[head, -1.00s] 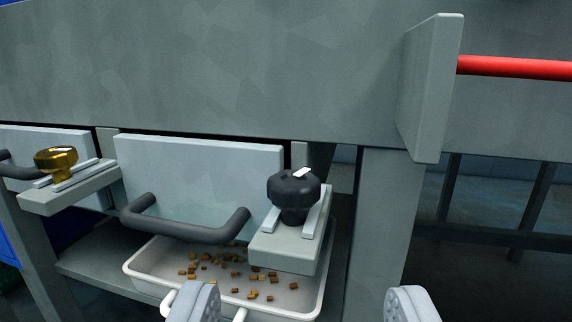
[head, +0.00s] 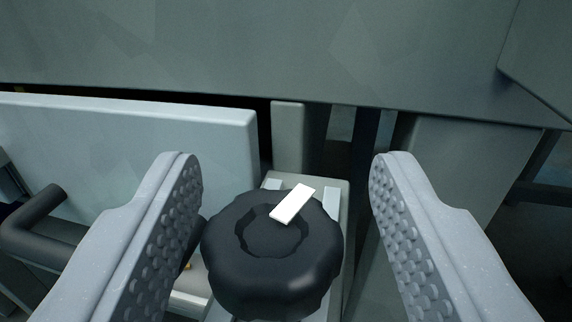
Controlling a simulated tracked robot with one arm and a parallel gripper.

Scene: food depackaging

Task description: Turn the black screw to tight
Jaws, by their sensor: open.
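The black screw (head: 272,268) is a lobed knob with a white marker strip (head: 293,204) on its top. The strip points toward the upper right. The knob sits on a grey bracket (head: 335,187) that has two pale marks beside the strip's far end. My gripper (head: 282,165) is open, with one textured finger to the left of the knob and one to the right. The left finger is close to the knob's side; the right finger has a wider gap.
A light grey panel (head: 130,150) with a dark handle (head: 35,225) is at the left. A grey beam (head: 200,45) crosses above. Grey posts stand behind and to the right. A pale tray edge (head: 190,300) shows below, between the left finger and the knob.

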